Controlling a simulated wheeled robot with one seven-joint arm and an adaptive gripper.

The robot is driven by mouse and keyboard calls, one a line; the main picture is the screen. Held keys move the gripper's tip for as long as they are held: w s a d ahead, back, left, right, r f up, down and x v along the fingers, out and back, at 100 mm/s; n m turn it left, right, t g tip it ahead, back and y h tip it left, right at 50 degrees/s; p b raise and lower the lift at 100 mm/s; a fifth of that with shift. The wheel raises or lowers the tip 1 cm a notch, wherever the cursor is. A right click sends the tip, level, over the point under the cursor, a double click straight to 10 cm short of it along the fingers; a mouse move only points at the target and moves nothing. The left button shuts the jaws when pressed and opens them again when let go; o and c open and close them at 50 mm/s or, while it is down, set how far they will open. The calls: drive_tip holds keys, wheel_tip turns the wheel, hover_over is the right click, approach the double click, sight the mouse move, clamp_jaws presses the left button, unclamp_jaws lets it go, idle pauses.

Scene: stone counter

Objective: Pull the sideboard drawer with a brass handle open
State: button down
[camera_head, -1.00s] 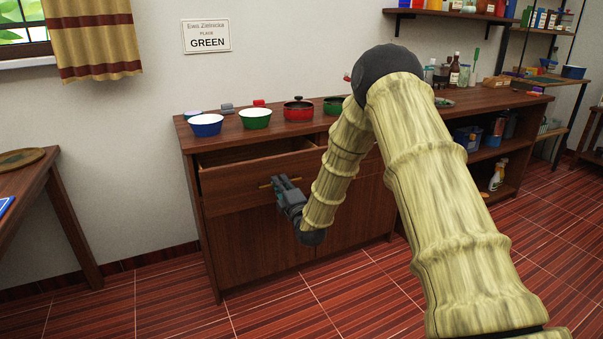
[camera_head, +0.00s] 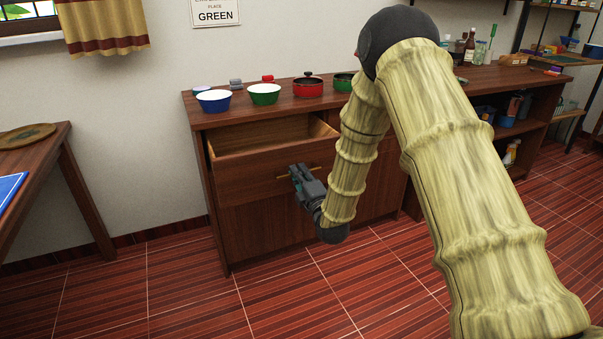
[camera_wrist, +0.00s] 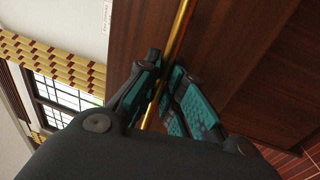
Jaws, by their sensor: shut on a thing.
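The sideboard drawer (camera_head: 240,181) is part-way out, and its pale wooden inside (camera_head: 270,138) shows from above and looks empty. Its brass handle (camera_head: 284,178) runs across the drawer front. The handle also shows in the wrist view as a gold bar (camera_wrist: 181,28). My gripper (camera_head: 297,172) is at the handle, with its teal-padded fingers (camera_wrist: 166,88) on either side of the bar, shut on it. My gripper and forearm hide the right part of the handle and drawer front.
A blue bowl (camera_head: 214,104), a green bowl (camera_head: 264,97) and a red pot (camera_head: 307,88) stand on the sideboard top (camera_head: 240,112). A side table (camera_head: 60,150) stands at left. The tiled floor (camera_head: 190,290) in front is clear.

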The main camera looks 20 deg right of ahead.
drive_tip(key=c, duration=1.5)
unclamp_jaws()
drive_tip(key=v, duration=1.2)
